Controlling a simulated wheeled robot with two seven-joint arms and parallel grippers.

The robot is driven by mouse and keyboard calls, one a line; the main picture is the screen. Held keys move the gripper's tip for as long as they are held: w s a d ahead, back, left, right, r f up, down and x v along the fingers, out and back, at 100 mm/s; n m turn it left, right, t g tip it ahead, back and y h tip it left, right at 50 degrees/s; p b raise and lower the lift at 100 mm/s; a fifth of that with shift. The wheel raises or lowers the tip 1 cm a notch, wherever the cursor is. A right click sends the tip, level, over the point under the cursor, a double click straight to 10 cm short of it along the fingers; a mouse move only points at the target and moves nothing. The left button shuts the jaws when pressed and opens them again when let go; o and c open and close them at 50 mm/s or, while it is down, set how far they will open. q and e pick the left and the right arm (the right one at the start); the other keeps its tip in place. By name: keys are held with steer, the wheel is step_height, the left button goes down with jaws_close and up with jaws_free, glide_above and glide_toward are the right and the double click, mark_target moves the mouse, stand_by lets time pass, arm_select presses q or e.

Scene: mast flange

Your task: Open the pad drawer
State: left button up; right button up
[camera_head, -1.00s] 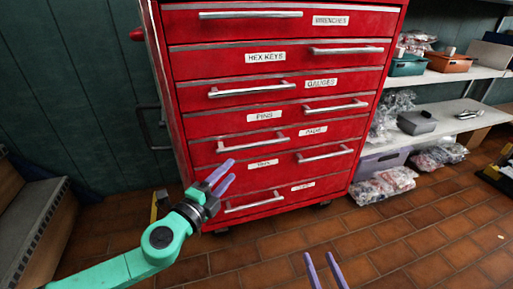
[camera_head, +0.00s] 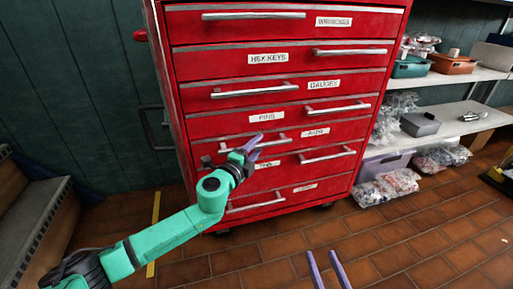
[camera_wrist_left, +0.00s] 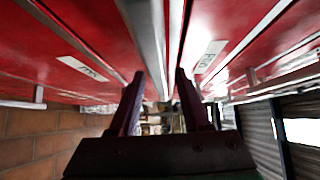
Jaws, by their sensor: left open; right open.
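The PADS drawer front (camera_head: 290,132) is in the lower half of the red cabinet, closed, with its label (camera_head: 315,132) at the right. Its silver bar handle (camera_head: 230,147) is on the left half. My left gripper (camera_head: 258,145) is at this handle, fingers open. In the left wrist view, a silver bar (camera_wrist_left: 148,35) runs lengthwise between the directions of the open fingers (camera_wrist_left: 158,75); I cannot tell whether they touch it. My right gripper (camera_head: 325,258) is open and empty, low in front of the cabinet over the floor.
Other closed drawers with bar handles lie above and below, such as PINS (camera_head: 266,117) and an unclear-labelled one (camera_head: 327,155). Shelves with bins (camera_head: 412,67) and bagged parts (camera_head: 388,187) stand at the right. The tiled floor (camera_head: 400,240) in front is clear.

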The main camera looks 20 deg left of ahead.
arm_select(q)
steer(key=shift+w, duration=0.1)
jaws_close()
stand_by(1.4)
